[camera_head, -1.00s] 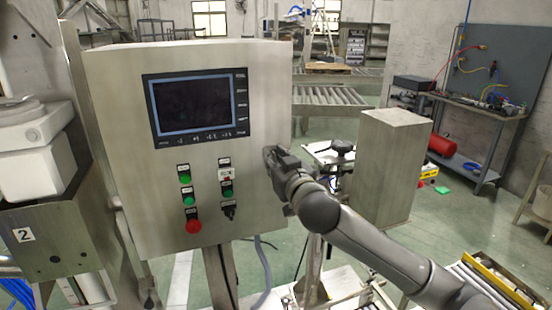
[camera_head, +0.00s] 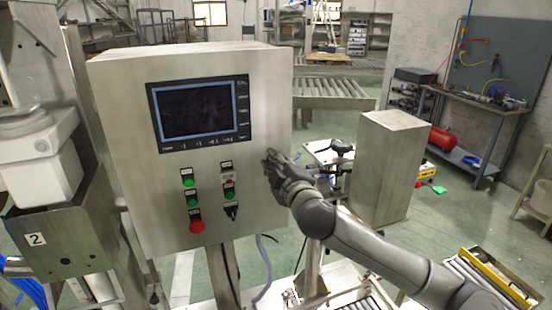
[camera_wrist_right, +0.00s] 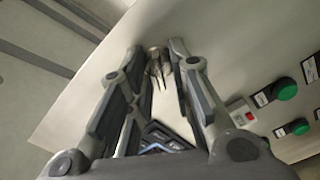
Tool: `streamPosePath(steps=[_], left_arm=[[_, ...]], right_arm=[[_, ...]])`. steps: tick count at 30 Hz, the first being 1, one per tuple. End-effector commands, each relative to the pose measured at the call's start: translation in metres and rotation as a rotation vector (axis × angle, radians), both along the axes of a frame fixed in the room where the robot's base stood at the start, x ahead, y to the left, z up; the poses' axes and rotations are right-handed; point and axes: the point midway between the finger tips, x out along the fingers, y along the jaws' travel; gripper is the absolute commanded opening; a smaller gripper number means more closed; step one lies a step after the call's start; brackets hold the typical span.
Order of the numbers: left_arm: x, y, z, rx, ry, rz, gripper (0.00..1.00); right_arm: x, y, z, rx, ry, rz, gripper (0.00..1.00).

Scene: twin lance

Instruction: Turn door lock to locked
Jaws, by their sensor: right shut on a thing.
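The door lock (camera_wrist_right: 158,62) is a small metallic piece with thin prongs on the cabinet door, between the fingertips in the right wrist view. My right gripper (camera_wrist_right: 157,50) is shut on it, with one finger on each side. In the head view my right gripper (camera_head: 268,160) is at the right side of the grey cabinet door (camera_head: 135,120), where its fingers hide the lock. I cannot tell the lock's exact turn angle. My left gripper is not in view.
The cabinet has a dark screen (camera_head: 198,109), green buttons (camera_head: 188,182), a red button (camera_head: 196,226) and a black switch (camera_head: 232,213). A grey box-shaped pillar (camera_head: 388,170) stands right of my arm. A workbench (camera_head: 475,105) is farther back.

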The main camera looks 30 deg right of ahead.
Motion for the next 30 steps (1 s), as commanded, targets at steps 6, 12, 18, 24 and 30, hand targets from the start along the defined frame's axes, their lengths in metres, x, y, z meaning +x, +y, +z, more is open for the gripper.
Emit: streamPosePath(steps=[6,12,18,24,30], left_arm=[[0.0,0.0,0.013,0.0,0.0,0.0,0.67],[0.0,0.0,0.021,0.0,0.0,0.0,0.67],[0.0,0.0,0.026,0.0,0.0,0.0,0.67],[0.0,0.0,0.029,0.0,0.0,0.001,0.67],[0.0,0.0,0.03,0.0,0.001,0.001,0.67]], right_arm=[[0.0,0.001,0.001,-0.196,0.05,0.002,0.0],[0.0,0.001,0.0,-0.348,0.086,0.0,0.0],[0.0,0.0,-0.001,-0.459,0.112,0.001,0.0],[0.0,0.001,-0.002,-0.522,0.126,0.001,0.0],[0.0,0.001,-0.002,-0.545,0.131,0.001,0.0]])
